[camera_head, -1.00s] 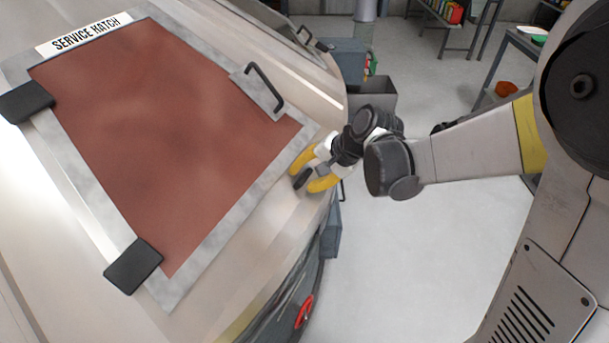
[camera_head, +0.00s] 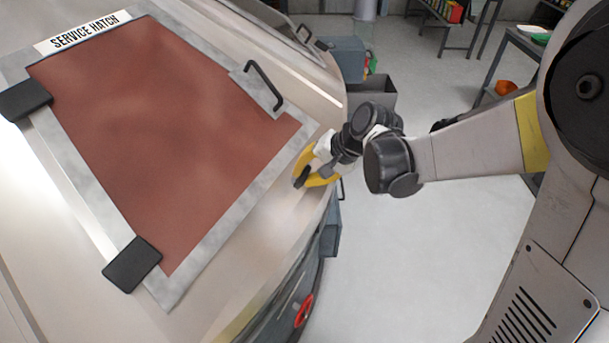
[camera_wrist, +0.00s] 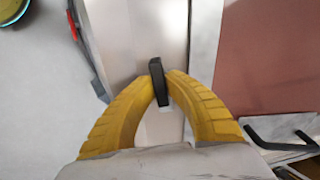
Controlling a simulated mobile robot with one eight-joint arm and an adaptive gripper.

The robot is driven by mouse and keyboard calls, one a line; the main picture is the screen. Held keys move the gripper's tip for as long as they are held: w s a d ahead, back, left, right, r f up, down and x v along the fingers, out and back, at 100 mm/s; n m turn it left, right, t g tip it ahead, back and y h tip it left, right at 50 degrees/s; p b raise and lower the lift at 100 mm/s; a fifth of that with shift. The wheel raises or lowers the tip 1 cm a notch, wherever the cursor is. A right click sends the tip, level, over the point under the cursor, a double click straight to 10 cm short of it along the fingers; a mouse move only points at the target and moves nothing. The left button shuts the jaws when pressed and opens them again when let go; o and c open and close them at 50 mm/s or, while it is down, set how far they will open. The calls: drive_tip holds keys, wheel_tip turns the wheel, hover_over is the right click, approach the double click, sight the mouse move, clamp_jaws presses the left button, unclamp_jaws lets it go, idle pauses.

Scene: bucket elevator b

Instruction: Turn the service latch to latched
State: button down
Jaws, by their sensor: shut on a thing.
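The service latch is a small dark handle (camera_wrist: 157,80) on the pale casing beside the service hatch (camera_head: 165,130). My gripper (camera_wrist: 158,85) has yellow fingers, and their tips are closed on the dark handle in the wrist view.
Two black hinge blocks (camera_head: 132,265) sit along the hatch's left side. A grey open bin (camera_head: 372,98) and shelves (camera_head: 448,28) stand behind.

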drive_tip(key=n+b, duration=0.1)
drive_tip(key=n, duration=0.7)
drive_tip(key=n+b, duration=0.1)
drive_tip(key=n, duration=0.3)
drive_tip(key=shift+a+n, duration=0.1)
drive_tip(key=shift+n, duration=2)
drive_tip(key=c, duration=1.4)
unclamp_jaws()
